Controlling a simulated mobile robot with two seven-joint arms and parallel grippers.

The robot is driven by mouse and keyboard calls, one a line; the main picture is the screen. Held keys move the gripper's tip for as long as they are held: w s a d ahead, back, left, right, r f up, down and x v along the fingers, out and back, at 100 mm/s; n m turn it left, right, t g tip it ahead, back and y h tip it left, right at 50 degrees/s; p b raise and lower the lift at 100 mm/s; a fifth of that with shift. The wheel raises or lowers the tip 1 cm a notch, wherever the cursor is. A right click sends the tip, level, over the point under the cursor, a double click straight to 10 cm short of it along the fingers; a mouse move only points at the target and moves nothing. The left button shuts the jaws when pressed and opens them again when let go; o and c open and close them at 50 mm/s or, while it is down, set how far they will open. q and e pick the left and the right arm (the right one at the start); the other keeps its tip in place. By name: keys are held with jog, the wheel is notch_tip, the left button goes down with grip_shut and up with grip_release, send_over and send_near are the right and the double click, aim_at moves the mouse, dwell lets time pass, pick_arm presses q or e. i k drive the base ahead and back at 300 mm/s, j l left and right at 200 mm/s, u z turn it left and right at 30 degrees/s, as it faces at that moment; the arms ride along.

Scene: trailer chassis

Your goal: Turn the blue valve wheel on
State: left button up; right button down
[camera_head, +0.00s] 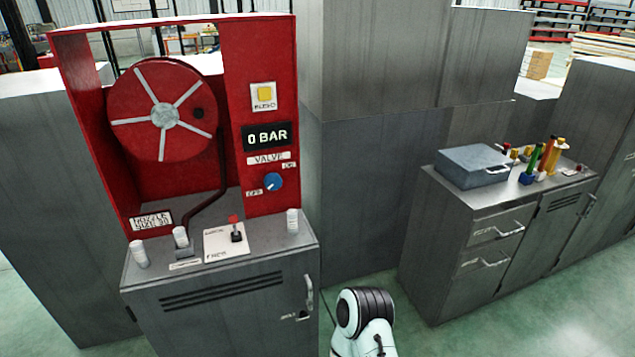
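The blue valve wheel (273,182) is a small round knob on the red panel. It sits below the VALVE label (268,157), with a small label at its lower left and another at its upper right. A pale mark shows on the knob, too small to read its setting for certain. The display (267,136) above reads 0 BAR. A white and black link of my own arm shows at the bottom centre, apart from the panel. Neither gripper is in the picture.
A red hose reel (164,112) fills the panel's left. A small lever (236,230) and several white cylinders stand on the grey cabinet (225,305). A yellow button (264,94) is above the display. A grey workbench (470,215) with a case (472,166) stands right. Green floor is clear between.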

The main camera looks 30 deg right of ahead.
aim_at(273, 181)
jog(key=z, duration=0.85)
